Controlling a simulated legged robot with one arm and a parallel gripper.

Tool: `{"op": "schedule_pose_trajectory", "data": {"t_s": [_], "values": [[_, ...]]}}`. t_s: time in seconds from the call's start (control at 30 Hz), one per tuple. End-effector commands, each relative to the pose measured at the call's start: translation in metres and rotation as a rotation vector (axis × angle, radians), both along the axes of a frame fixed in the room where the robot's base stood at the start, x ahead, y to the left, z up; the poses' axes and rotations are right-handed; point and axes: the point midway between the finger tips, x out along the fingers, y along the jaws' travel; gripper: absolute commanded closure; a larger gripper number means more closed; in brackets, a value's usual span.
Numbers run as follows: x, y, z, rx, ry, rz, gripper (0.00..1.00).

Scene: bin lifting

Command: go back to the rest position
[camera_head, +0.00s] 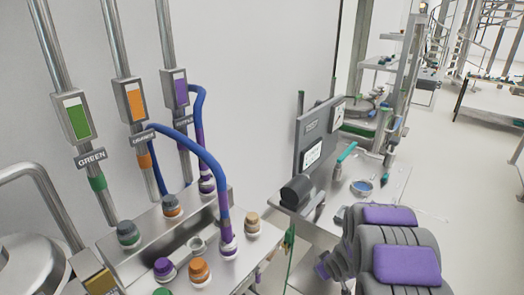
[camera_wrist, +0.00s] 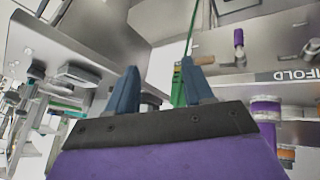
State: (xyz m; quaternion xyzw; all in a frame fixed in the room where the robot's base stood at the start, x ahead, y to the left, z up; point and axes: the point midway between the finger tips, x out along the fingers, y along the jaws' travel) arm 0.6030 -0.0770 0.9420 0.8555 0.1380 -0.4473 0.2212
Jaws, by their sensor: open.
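My gripper (camera_wrist: 160,84) shows in the wrist view with its two blue-grey fingers spread apart. Nothing is held between them. In the head view my arm, dark grey with purple pads, is folded at the lower right, beside the bench with the monitor. The fingertips are not clearly visible there.
A metal manifold bench (camera_head: 120,262) at left carries coloured caps and a blue-purple hose (camera_head: 205,155) looping between fittings. A bench (camera_head: 385,200) with a dark monitor panel (camera_head: 313,140) stands right of centre, near my arm. Open floor (camera_head: 465,170) lies at right.

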Motion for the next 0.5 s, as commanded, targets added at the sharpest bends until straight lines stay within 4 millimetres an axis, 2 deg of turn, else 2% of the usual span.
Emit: {"op": "schedule_pose_trajectory", "data": {"t_s": [0.03,0.27,0.5], "values": [[-0.005,-0.003,0.017,-0.018,0.011,-0.026,0.48],[-0.05,-0.017,0.078,-0.074,0.116,-0.166,0.48],[-0.118,-0.016,0.133,-0.087,0.238,-0.303,0.48]]}}
